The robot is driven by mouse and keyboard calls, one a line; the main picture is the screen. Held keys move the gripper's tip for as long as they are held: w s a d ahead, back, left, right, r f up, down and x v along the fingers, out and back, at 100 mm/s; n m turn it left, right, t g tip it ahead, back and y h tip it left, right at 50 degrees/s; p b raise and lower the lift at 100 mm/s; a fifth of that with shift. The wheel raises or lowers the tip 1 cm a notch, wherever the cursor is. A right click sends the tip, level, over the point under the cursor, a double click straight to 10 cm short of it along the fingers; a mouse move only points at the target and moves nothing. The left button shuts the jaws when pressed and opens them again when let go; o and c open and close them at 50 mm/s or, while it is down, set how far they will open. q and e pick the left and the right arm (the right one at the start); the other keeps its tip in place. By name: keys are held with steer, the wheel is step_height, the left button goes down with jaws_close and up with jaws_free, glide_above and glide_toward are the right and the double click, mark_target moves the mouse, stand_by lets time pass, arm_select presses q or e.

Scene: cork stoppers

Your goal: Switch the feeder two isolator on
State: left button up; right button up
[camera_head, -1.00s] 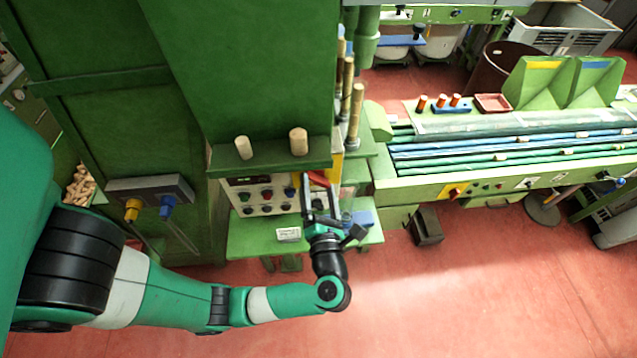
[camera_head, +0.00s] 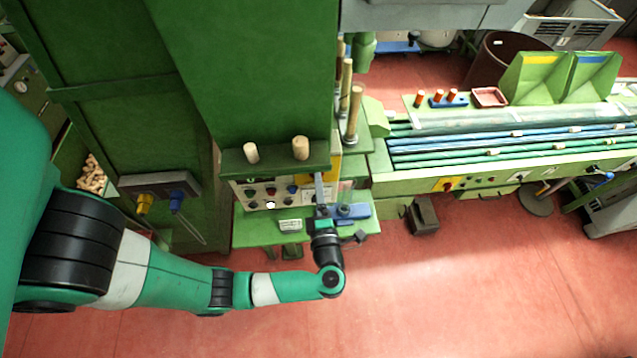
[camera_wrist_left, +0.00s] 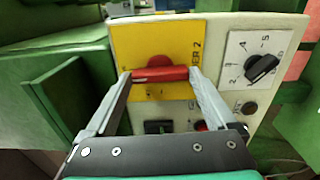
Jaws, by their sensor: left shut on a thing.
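The feeder two isolator is a red handle (camera_wrist_left: 160,74) on a yellow plate (camera_wrist_left: 185,38), with "ER 2" readable beside it in the left wrist view. The handle lies level across that picture, at right angles to the line of lettering. My left gripper (camera_wrist_left: 160,76) is shut on the handle, one fingertip at each end. In the head view my left gripper (camera_head: 320,187) is at the control panel under the green ledge, its fingers seen nearly edge-on. The handle is hidden there and only a little of the yellow plate (camera_head: 334,166) shows. My right gripper is not in view.
A black selector knob (camera_wrist_left: 262,68) and several buttons share the panel. The green ledge (camera_head: 275,158) above carries two corks. A blue fixture (camera_head: 350,212) sits on the shelf below. Another red-on-yellow switch (camera_head: 447,184) is on the machine at right. Open red floor lies in front.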

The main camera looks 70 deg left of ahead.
arm_select(q)
steer(key=shift+m, duration=0.3)
steer(key=o, duration=1.1)
steer(key=shift+c, duration=0.2)
steer(key=b+v, duration=0.2)
steer(key=v, duration=0.9)
steer(key=shift+d+b, duration=0.35)
steer(key=shift+b, duration=0.05)
